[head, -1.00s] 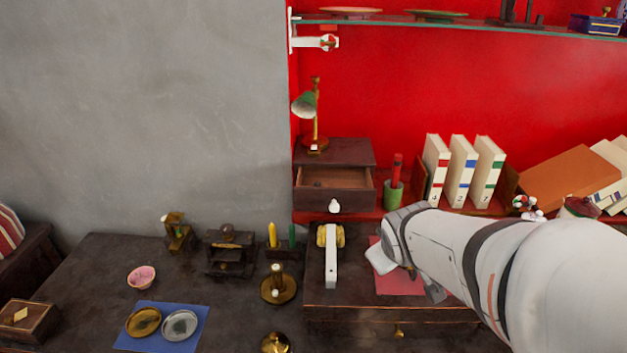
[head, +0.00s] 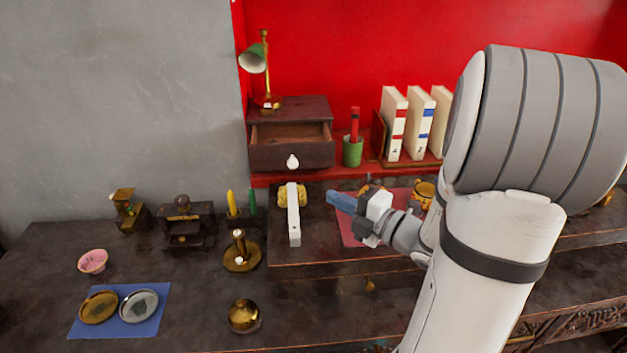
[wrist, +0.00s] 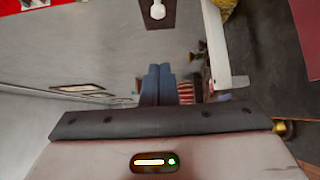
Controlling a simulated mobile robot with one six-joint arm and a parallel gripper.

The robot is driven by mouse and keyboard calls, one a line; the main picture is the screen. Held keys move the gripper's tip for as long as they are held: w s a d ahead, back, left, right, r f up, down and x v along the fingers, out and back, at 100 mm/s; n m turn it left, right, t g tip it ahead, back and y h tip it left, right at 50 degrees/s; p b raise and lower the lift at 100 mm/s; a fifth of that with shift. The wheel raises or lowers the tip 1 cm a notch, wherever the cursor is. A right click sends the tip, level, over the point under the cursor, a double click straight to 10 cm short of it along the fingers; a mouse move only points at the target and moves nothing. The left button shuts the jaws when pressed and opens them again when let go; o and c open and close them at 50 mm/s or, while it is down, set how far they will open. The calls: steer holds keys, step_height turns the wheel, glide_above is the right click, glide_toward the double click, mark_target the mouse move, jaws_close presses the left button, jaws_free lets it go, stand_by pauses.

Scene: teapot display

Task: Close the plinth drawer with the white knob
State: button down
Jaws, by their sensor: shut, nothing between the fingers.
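The dark wooden plinth (head: 312,107) stands on the red shelf against the red wall. Its drawer (head: 264,156) is pulled out, with an empty-looking interior showing behind the front. The white knob (head: 292,162) is on the drawer front; it also shows at the top of the wrist view (wrist: 158,11). My gripper (head: 331,198) is shut and empty, its blue fingers pointing left over the pink mat, to the right of and lower than the knob. In the wrist view the closed fingers (wrist: 158,70) are apart from the knob.
A green cup with a red item (head: 353,151) and white books (head: 394,125) are right of the plinth. A green lamp (head: 253,59) stands on it.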

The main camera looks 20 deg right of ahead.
mark_target(299, 145)
steer(key=w+d+p+x, duration=0.1)
steer(key=d+p+x, duration=0.1)
steer(key=x, duration=1)
steer(key=shift+w+p, duration=0.4)
steer(key=shift+w, duration=0.15)
